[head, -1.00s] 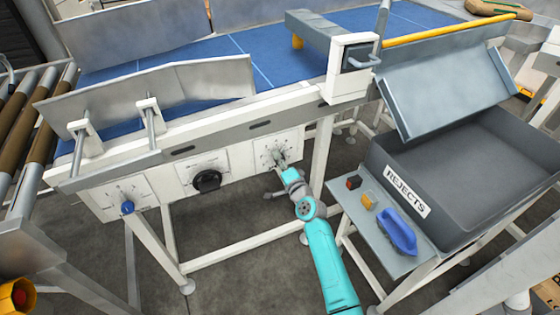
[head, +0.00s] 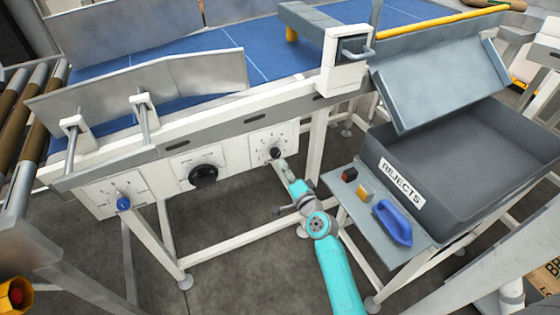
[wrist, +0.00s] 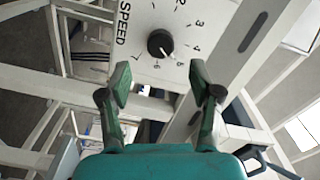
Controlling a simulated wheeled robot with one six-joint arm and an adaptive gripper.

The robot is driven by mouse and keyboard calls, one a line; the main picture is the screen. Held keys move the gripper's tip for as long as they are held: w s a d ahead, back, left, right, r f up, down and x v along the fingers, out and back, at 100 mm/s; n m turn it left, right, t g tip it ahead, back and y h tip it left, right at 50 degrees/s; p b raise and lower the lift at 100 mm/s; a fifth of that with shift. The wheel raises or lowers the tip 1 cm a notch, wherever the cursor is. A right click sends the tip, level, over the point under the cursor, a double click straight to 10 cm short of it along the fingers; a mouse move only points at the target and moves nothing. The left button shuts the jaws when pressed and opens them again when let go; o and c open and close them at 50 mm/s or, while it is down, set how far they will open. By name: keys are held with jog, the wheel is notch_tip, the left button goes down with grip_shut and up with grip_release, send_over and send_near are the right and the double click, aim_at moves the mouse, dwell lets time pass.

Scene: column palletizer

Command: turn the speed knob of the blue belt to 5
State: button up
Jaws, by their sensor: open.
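The speed knob (wrist: 160,43) is small, black and round, on a white panel (wrist: 140,15) marked SPEED with a ring of numbers. Its pale pointer mark points to the lower right in the wrist view, seemingly around the 5; the exact reading is hard to tell. In the head view the knob (head: 275,153) is on the rightmost panel under the blue belt (head: 190,70). My gripper (wrist: 160,84) is open and empty. Its fingers are apart from the knob, which shows beyond and between them. In the head view my gripper (head: 284,168) is just below and in front of the knob.
A larger black knob (head: 204,176) and a blue knob (head: 124,204) are on panels to the left. To the right, a shelf holds a black button box (head: 350,174), a yellow block (head: 366,191) and a blue-handled item (head: 393,224), beside the REJECTS bin (head: 403,183). Frame legs stand below.

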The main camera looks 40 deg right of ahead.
jog(key=shift+v, duration=1.9)
